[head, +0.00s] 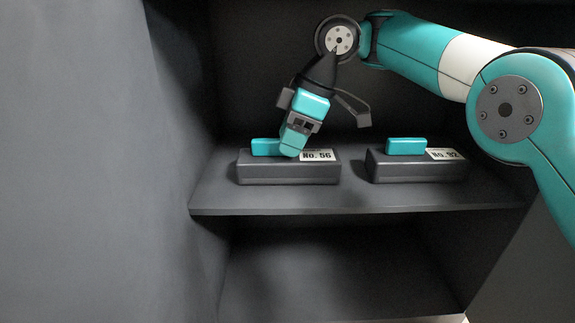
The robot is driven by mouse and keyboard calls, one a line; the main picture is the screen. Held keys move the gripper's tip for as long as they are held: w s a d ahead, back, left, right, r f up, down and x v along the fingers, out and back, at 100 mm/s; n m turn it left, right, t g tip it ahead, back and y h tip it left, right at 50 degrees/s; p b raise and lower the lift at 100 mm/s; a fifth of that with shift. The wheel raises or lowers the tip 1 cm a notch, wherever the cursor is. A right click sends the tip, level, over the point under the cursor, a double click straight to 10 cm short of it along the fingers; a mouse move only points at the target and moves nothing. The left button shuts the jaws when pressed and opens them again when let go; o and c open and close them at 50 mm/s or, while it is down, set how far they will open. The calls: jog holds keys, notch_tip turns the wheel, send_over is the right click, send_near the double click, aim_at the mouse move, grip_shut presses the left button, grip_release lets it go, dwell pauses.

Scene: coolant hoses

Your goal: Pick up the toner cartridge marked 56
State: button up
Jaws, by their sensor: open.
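The toner cartridge marked 56 (270,172) is a dark grey block with a teal handle (265,147) on top and a white label reading "No. 56" (317,156). It lies on the left part of the shelf. My gripper (290,150) is open and points down at the cartridge's top, by the right end of the teal handle. It covers that end of the handle and the label's left edge. I cannot tell whether the fingers touch the handle or stand around it.
A second cartridge marked "No. 92" (415,170), also with a teal handle, lies to the right on the same shelf (350,200), with a gap between the two. A side wall (90,160) stands at the left. The lower compartment (330,265) looks empty. My arm spans the upper right.

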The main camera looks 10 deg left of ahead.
jog(key=shift+r, duration=0.1)
jog(key=shift+c, duration=0.2)
grip_shut()
dwell(1.1)
